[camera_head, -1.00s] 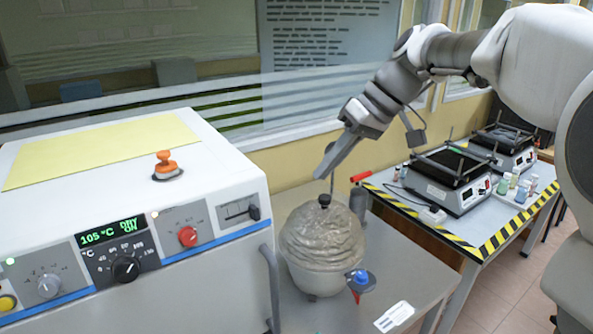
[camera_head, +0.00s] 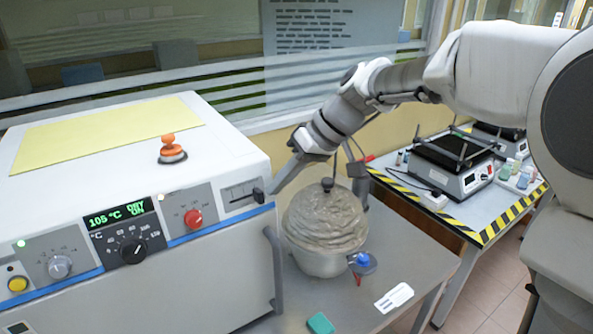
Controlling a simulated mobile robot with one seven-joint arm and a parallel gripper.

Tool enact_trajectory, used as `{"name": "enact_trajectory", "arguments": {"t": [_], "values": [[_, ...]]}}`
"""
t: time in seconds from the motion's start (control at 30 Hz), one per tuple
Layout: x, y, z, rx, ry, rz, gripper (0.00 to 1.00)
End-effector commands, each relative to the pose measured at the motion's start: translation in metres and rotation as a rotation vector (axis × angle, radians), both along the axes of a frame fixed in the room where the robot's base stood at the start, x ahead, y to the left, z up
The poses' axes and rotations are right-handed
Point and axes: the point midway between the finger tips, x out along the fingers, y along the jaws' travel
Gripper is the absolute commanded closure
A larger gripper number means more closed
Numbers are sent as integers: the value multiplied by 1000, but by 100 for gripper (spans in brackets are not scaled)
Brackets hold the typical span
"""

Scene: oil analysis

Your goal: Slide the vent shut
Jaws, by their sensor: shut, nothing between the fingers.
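The oven (camera_head: 60,208) fills the left side. On the upper right of its front panel is a grey plate with a horizontal slot, the vent slider (camera_head: 239,192). Its black knob (camera_head: 259,196) sits at the right end of the slot. My gripper (camera_head: 273,188) is shut and empty, angled down from the right, with its tip just right of the knob. I cannot tell whether the tip touches the knob.
An orange knob (camera_head: 171,148) stands on the oven top, and a red knob (camera_head: 193,218) is left of the vent. A round pot with a crumpled grey cover (camera_head: 325,222) stands right of the oven, below my gripper. A striped-edge table (camera_head: 480,222) holds equipment further right.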

Motion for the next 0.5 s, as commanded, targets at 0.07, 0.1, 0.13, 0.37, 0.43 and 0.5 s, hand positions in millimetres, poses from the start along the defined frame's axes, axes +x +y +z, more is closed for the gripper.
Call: {"name": "enact_trajectory", "arguments": {"t": [0.07,0.1,0.13,0.37,0.43,0.5], "values": [[-3,3,0,-1,-1,0,100],[-3,4,0,-1,0,-1,100],[-4,5,0,-1,0,-1,100],[-4,5,0,-1,0,-1,100],[-4,5,0,-1,0,-1,100],[-6,7,-1,-1,-1,0,100]]}}
